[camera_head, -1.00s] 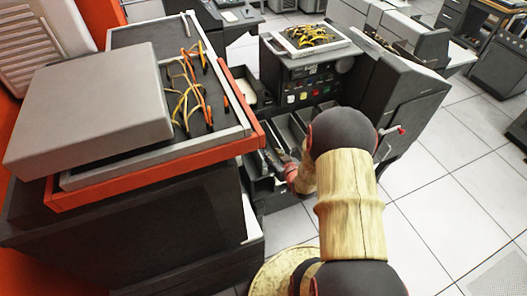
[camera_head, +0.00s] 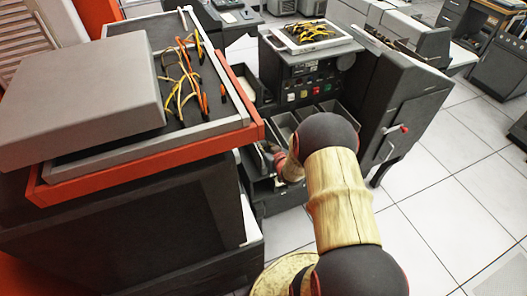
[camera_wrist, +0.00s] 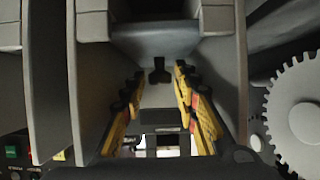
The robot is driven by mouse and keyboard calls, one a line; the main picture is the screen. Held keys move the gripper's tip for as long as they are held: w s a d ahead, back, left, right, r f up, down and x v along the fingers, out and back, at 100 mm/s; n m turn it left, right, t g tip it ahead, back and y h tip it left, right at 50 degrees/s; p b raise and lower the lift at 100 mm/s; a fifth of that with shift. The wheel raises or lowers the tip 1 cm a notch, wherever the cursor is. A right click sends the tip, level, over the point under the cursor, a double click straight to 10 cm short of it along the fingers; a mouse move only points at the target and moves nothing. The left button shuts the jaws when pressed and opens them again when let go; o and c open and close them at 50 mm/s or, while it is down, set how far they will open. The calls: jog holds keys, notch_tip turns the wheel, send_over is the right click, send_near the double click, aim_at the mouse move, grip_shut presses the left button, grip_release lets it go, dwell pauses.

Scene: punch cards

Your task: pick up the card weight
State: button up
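In the wrist view, my gripper (camera_wrist: 158,76) has its two yellow-and-black fingers spread apart, one on each side of a narrow slot between grey walls. A dark knob-like piece (camera_wrist: 159,71) shows between the fingertips, below a grey block (camera_wrist: 155,42). These may be the card weight, but I cannot tell for certain. I see no contact between the fingers and the dark piece. In the head view, my gripper (camera_head: 270,154) reaches down into the pockets of the dark card machine (camera_head: 310,75), and my arm hides part of them.
Grey partition walls (camera_wrist: 50,80) stand close beside my gripper. A grey toothed wheel (camera_wrist: 303,118) is at the right in the wrist view. An orange-edged cabinet (camera_head: 150,160) with cables stands left of my arm. The tiled floor (camera_head: 440,190) to the right is clear.

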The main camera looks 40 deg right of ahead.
jog(key=shift+c, duration=1.1)
grip_shut()
jog(key=shift+r, duration=0.2)
